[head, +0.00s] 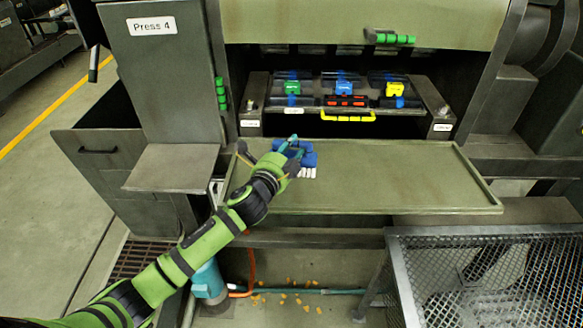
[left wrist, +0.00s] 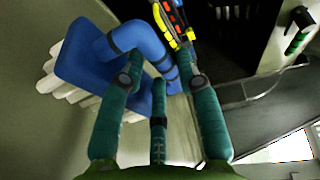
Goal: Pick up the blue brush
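The blue brush (head: 308,158) lies on the left part of the wide green tray, with its white bristles toward the front. In the left wrist view its blue block and bent handle (left wrist: 88,50) fill the upper left. My left gripper (head: 289,150) is at the brush, partly covering it in the head view. Its teal fingers (left wrist: 160,68) look spread, with the handle lying across and between their tips. Firm contact with the handle cannot be made out. My right gripper is in neither view.
The green tray (head: 400,190) is otherwise bare. Behind it, a rack holds dark parts with green, blue and yellow pieces above a yellow handle (head: 347,118). A metal mesh bin (head: 490,270) stands at front right. The Press 4 cabinet (head: 165,85) is at left.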

